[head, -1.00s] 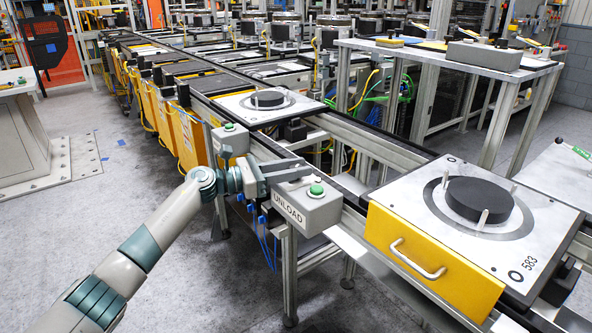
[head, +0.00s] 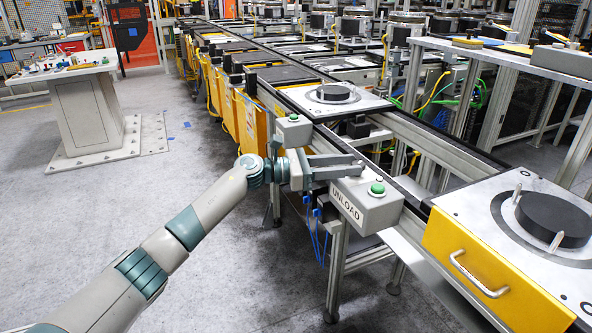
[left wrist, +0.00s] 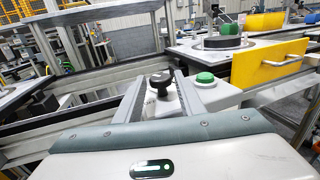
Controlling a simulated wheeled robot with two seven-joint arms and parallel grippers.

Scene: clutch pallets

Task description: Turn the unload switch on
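The grey unload box (head: 381,213), labelled UNLOAD, stands on a post beside the conveyor. A green button (head: 377,188) is on its top; the button also shows in the left wrist view (left wrist: 205,78). The switch, a black knob (left wrist: 160,84), sits beside the button in the left wrist view; in the head view my gripper hides it. My left gripper (head: 345,168) is over the box's far-left part. Its fingers are apart, one on each side of the knob, with visible gaps; contact cannot be told. My right gripper is not in view.
A second grey box with a green button (head: 293,119) stands just behind my left gripper. A yellow-fronted pallet (head: 468,257) with a black disc is at the right. Conveyor rails run behind the box. The floor at left is open, with a grey pedestal table (head: 92,112).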

